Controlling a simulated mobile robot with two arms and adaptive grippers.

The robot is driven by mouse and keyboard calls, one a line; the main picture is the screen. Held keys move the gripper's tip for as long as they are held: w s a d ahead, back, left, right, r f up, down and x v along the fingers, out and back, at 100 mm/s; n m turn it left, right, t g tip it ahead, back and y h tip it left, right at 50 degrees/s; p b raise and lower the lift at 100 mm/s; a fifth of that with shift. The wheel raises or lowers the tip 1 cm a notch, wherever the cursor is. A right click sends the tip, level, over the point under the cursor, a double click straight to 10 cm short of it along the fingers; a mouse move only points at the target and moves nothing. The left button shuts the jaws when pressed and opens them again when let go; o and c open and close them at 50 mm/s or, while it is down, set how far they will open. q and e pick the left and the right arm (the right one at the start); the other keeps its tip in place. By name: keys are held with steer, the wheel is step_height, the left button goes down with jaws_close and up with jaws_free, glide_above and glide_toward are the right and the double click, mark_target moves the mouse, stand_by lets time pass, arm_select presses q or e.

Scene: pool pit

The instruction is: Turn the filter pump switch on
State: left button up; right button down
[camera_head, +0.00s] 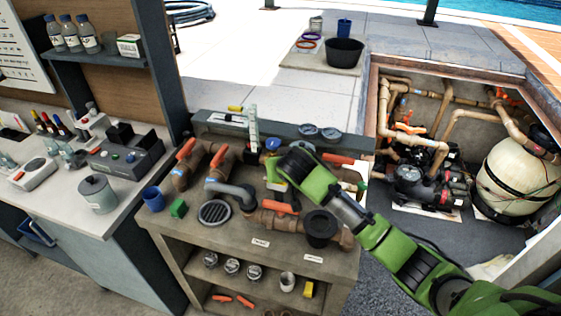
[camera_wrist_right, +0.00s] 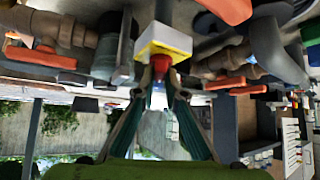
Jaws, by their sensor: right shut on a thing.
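The filter pump switch is a small yellow and white box (camera_wrist_right: 166,42) with a red knob (camera_wrist_right: 160,65) in the right wrist view. My right gripper (camera_wrist_right: 160,80) has its two fingertips shut around the red knob, below the box in that picture. In the head view, my green right arm comes in from the lower right and reaches over the pipe bench. Its wrist (camera_head: 308,177) covers most of the switch and the fingers there. Whether the switch is on or off cannot be told. My left gripper is in neither view.
Pipes with orange-handled valves (camera_head: 186,150) crowd the bench (camera_head: 200,240) around the switch. A black flanged fitting (camera_head: 320,228) stands close by the arm. The pit with a black pump (camera_head: 413,185) and beige tank (camera_head: 515,175) lies to the right.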

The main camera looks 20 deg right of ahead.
steer(key=m+h, duration=0.1)
steer(key=m, duration=0.1)
steer(key=shift+s+a+f+m+g+h+p, duration=0.15)
steer(key=shift+a+f+m+g+h+p, duration=0.15)
steer(key=shift+a+f+h, duration=0.1)
steer(key=shift+m+g+h, duration=0.6)
steer(key=shift+m+h, duration=0.5)
steer(key=shift+m, duration=0.3)
steer(key=c, duration=2.1)
jaws_free()
steer(key=shift+d+r, duration=0.1)
steer(key=shift+w, duration=0.2)
steer(key=shift+r, duration=0.15)
steer(key=v, duration=1.1)
steer(key=shift+s+a+r, duration=0.15)
steer(key=shift+s+a, duration=0.15)
steer(key=shift+s, duration=0.05)
